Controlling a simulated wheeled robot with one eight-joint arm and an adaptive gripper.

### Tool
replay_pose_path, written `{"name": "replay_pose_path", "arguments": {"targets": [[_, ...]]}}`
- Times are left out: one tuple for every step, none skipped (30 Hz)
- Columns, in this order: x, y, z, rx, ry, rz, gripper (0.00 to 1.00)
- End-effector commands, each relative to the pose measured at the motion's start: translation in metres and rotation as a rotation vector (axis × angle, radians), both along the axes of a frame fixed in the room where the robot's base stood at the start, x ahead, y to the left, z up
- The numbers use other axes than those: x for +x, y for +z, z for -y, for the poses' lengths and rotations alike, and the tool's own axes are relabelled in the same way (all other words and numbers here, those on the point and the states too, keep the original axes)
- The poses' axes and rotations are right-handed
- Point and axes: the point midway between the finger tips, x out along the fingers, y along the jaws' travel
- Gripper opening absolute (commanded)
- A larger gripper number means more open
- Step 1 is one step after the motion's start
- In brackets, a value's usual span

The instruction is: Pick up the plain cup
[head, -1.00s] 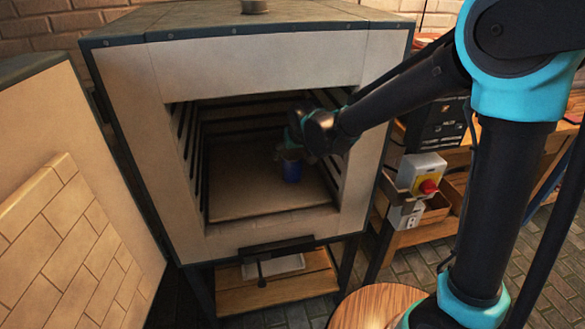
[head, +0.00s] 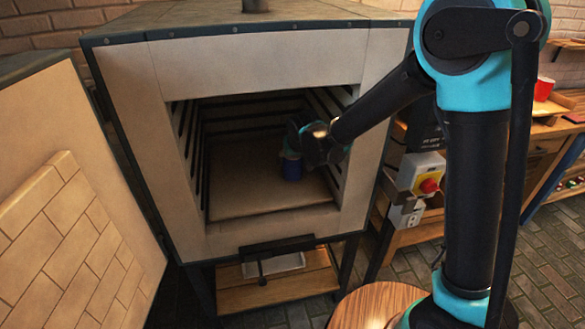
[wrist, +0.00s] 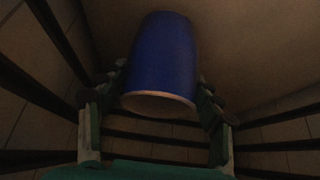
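The plain cup is blue with a pale rim (head: 291,169). It is inside the open kiln, on or just above the floor slab (head: 262,193), right of the middle. My gripper (head: 290,140) is inside the kiln at the cup and hides part of its upper side in the head view. In the wrist view the cup (wrist: 160,65) is between the two fingers of my gripper (wrist: 160,84), with a finger close along each side. Whether both fingers press on it is too dark to tell.
The kiln opening's frame (head: 190,225) surrounds my forearm, with shelf rails on the inner walls. The brick-lined kiln door (head: 70,235) stands open at left. A control box with a red button (head: 428,185) is at right. A red cup (head: 544,88) stands on the bench behind.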

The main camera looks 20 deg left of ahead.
Motion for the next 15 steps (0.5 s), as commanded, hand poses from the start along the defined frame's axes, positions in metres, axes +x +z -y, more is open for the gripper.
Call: {"name": "replay_pose_path", "arguments": {"targets": [[-0.0001,0.0000,-0.0001,0.000,0.000,0.000,0.53],[-0.0001,0.0000,-0.0001,0.000,0.000,0.000,0.49],[-0.0001,0.0001,-0.0001,0.000,0.000,0.000,0.44],[-0.0001,0.0001,-0.0001,0.000,0.000,0.000,0.41],[-0.0001,0.0001,-0.0001,0.000,0.000,0.000,0.37],[-0.0001,0.0001,-0.0001,0.000,0.000,0.000,0.32],[-0.0001,0.0001,-0.0001,0.000,0.000,0.000,0.28],[-0.0001,0.0002,-0.0001,0.000,0.000,0.000,0.27],[-0.0001,0.0002,-0.0001,0.000,0.000,0.000,0.27],[-0.0001,0.0002,-0.0001,0.000,0.000,0.000,0.27],[-0.0001,0.0002,-0.0001,0.000,0.000,0.000,0.27],[-0.0001,0.0002,-0.0001,0.000,0.000,0.000,0.27],[-0.0001,0.0002,-0.0001,0.000,0.000,0.000,0.27],[0.0000,0.0004,-0.0001,0.000,0.000,0.000,0.27],[0.0000,0.0009,-0.0001,0.000,0.000,0.000,0.27]]}}
